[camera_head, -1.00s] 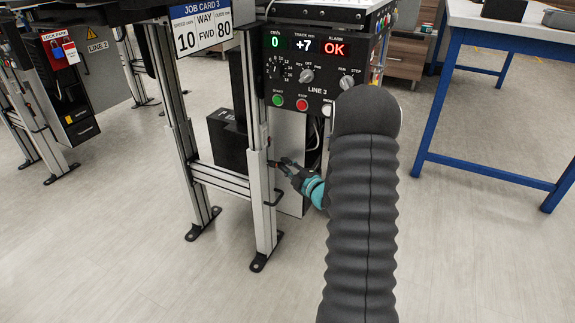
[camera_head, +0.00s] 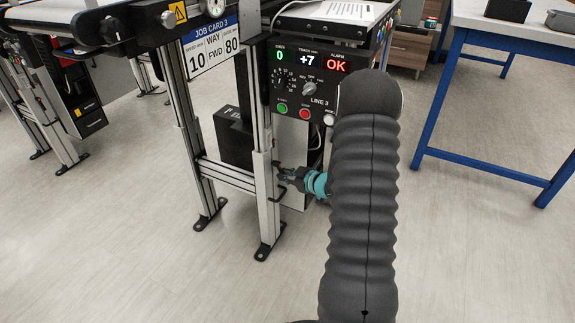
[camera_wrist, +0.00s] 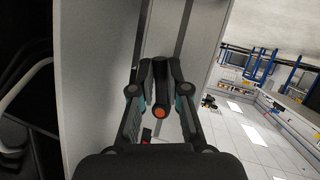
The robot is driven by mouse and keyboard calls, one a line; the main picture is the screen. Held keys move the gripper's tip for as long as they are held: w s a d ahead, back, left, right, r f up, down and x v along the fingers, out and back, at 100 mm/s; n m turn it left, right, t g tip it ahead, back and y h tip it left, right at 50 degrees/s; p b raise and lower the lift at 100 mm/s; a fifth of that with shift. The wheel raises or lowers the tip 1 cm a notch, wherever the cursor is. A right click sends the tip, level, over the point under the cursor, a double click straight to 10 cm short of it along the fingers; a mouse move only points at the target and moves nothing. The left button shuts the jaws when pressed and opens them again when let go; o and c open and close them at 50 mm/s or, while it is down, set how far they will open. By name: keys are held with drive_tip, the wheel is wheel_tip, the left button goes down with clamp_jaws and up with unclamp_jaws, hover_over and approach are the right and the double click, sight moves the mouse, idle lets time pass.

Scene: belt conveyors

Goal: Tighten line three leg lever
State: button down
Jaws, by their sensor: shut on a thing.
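The line 3 conveyor stand has a silver front leg (camera_head: 264,190) with a dark leg lever on it. In the wrist view the black lever (camera_wrist: 160,72), with an orange-red round end, lies between the fingers. My gripper (camera_head: 283,174) is at the leg's right side, and it also shows in the wrist view (camera_wrist: 160,68). Its fingers are shut on the lever. In the head view the lever is small and mostly hidden by the fingers.
The line 3 control panel (camera_head: 308,80) is above my gripper, showing 0, +7 and OK. A black box (camera_head: 233,140) sits behind the leg. A crossbar joins the legs. A blue-framed table (camera_head: 440,100) stands at right. The floor in front is clear.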

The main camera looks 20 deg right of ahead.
drive_tip(key=shift+s+a+m+g+y+p, duration=0.25)
drive_tip(key=shift+a+m+g+y+p, duration=0.35)
drive_tip(key=shift+p, duration=0.9)
drive_tip(key=shift+d, duration=0.2)
drive_tip(key=c, duration=1.2)
unclamp_jaws()
drive_tip(key=shift+h, duration=0.3)
drive_tip(key=shift+o, duration=0.2)
drive_tip(key=v, duration=1.2)
drive_tip(key=shift+d+f, duration=0.1)
